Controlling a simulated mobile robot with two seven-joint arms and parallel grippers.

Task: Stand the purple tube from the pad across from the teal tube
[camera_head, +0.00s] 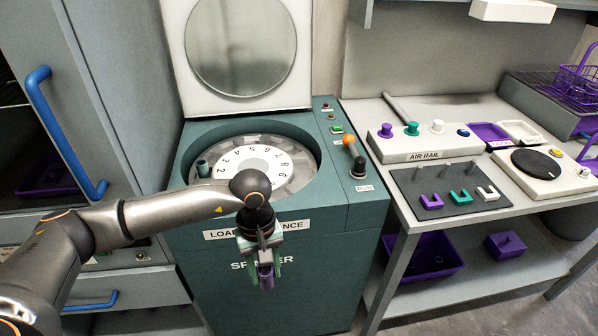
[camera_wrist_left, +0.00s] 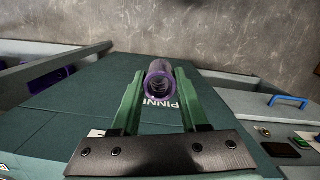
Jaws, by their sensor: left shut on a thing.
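My left gripper (camera_head: 262,262) is shut on the purple tube (camera_head: 266,279) and holds it in front of the spinner's front face. In the left wrist view the purple tube (camera_wrist_left: 159,78) sits between the green fingers, its open round end showing. The teal tube (camera_head: 203,168) stands at the left side of the numbered rotor (camera_head: 285,178) inside the open spinner (camera_head: 290,285). My arm hides the near part of the rotor and some positions. The dark pad (camera_head: 408,182) lies on the bench at right. My right gripper is not in view.
The spinner's lid (camera_head: 180,50) is raised behind the rotor. The bench holds an air rail (camera_head: 425,157) with coloured knobs. A cabinet with a blue handle (camera_head: 62,130) is at left.

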